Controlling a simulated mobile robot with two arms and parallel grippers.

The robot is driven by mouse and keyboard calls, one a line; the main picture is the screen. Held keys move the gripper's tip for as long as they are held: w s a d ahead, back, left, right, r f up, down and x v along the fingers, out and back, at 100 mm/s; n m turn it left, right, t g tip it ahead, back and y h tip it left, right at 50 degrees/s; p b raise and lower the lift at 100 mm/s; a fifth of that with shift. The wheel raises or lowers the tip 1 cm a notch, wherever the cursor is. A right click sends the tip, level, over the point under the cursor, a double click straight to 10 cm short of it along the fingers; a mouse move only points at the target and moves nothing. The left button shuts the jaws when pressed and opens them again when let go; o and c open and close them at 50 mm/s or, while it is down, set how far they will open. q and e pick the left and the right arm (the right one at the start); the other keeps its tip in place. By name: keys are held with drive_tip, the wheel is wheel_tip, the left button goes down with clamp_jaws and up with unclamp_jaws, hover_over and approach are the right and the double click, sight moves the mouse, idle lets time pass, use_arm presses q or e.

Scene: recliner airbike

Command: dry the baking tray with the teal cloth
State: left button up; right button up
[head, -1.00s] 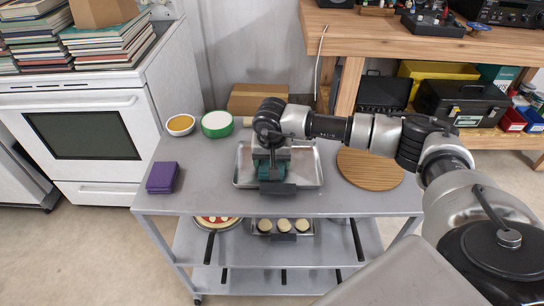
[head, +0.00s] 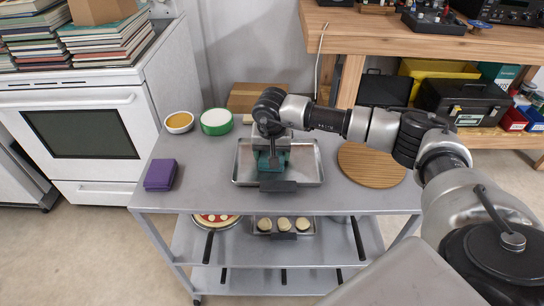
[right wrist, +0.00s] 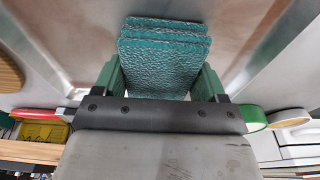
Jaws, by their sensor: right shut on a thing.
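The baking tray (head: 309,174) is a shallow silver metal pan lying flat on the top of the grey cart. My right gripper (head: 272,163) is over the tray's left-middle part, pointing down. It is shut on the folded teal cloth (right wrist: 162,62). In the right wrist view, green fingers (right wrist: 160,78) grip the cloth from both sides, and the tray's floor (right wrist: 235,35) shows around it with a brownish sheen. Whether the cloth touches the tray is hard to tell. In the head view the arm hides much of the cloth. My left gripper is not in view.
A round wooden board (head: 371,165) lies right of the tray. A cardboard box (head: 255,97) is behind. The cart's front left top (head: 205,190) is clear.

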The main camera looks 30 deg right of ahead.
drive_tip(key=shift+s+a+p, duration=0.25)
drive_tip(key=shift+s+a, duration=0.2)
drive_tip(key=shift+s, duration=0.25)
drive_tip(key=shift+s+a+p, duration=0.2)
drive_tip(key=shift+s+a, duration=0.2)
drive_tip(key=shift+s, duration=0.25)
drive_tip(key=shift+r+p, duration=0.8)
drive_tip(key=shift+r, duration=0.8)
